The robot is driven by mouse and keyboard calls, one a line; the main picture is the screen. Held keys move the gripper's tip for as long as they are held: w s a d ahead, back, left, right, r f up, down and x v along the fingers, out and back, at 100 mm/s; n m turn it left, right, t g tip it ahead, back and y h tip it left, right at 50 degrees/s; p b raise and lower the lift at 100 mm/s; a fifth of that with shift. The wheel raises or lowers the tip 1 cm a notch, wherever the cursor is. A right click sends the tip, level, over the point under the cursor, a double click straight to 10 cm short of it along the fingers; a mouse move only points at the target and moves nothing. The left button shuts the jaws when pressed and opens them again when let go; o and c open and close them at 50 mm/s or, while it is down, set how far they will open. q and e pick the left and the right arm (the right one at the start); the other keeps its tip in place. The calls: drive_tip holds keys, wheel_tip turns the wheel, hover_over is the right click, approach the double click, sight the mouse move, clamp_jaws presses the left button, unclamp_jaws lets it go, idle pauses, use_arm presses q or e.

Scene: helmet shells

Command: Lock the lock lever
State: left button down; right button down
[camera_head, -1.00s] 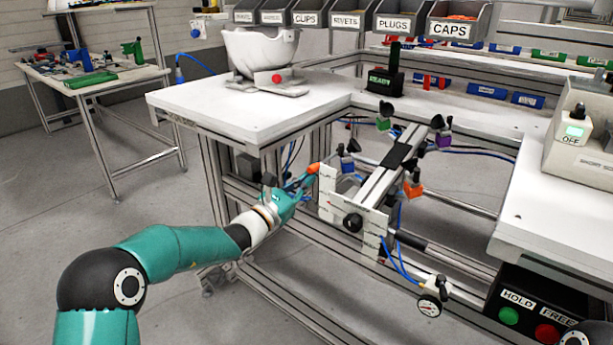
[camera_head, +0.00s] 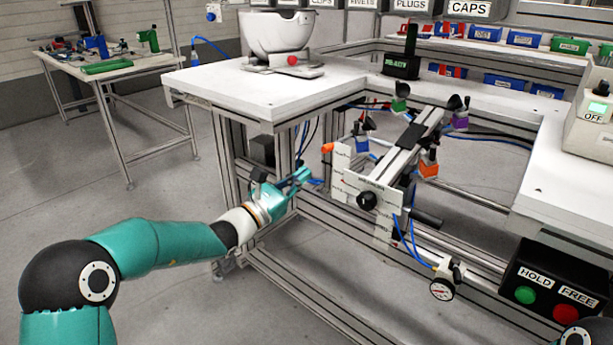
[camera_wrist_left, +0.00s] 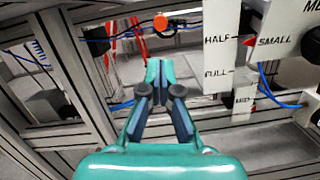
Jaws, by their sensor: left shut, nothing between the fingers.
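An orange-tipped lever (camera_head: 327,148), probably the lock lever, sticks out at the left of the white-plated fixture (camera_head: 347,160). Its round orange end also shows near the top of the left wrist view (camera_wrist_left: 160,22). My left gripper (camera_head: 304,175) is below and left of the orange tip, apart from it. In the left wrist view the left gripper's fingers (camera_wrist_left: 160,68) are together with nothing between them, below the orange end. The lever's shaft is mostly hidden. My right gripper is out of view.
The fixture has a black knob (camera_head: 367,200), a rail (camera_head: 395,155) with coloured clamps and blue hoses. A gauge (camera_head: 442,289) and a HOLD/FREE button box (camera_head: 549,281) are at right. Frame posts surround my gripper. A white helmet shell (camera_head: 277,35) stands on the table (camera_head: 262,88).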

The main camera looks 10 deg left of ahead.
use_arm(q)
drive_tip(key=shift+b+v, duration=0.35)
drive_tip(key=shift+v, duration=1.25)
drive_tip(key=shift+a+f, duration=0.1)
